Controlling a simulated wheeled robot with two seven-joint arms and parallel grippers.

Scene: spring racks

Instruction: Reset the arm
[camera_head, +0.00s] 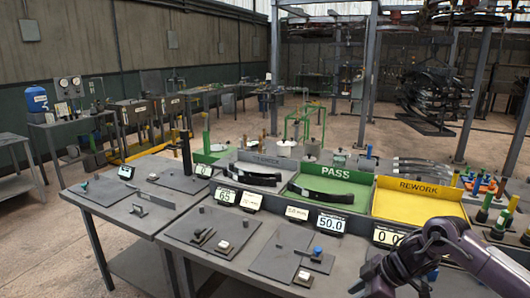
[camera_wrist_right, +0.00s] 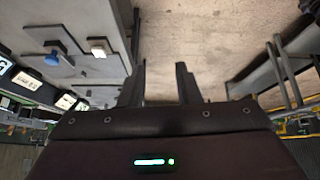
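My right arm (camera_head: 440,250) comes in from the lower right of the head view, over the right end of the workbench. Its fingertips cannot be made out there. In the right wrist view my right gripper (camera_wrist_right: 160,82) shows two dark fingers standing apart with nothing between them. It is over bare floor beside the bench edge. My left gripper is in neither view. The workbench (camera_head: 190,222) carries a green PASS tray (camera_head: 335,176) with a dark curved leaf spring (camera_head: 320,195) in it. A yellow REWORK tray (camera_head: 415,203) to its right looks empty.
Digital displays (camera_head: 331,223) stand along the bench. Plates with small blocks and a blue knob (camera_head: 317,251) lie in front of them. A grey tray (camera_head: 262,158) with another dark spring is left of the PASS tray. Green posts (camera_head: 500,225) stand at the far right.

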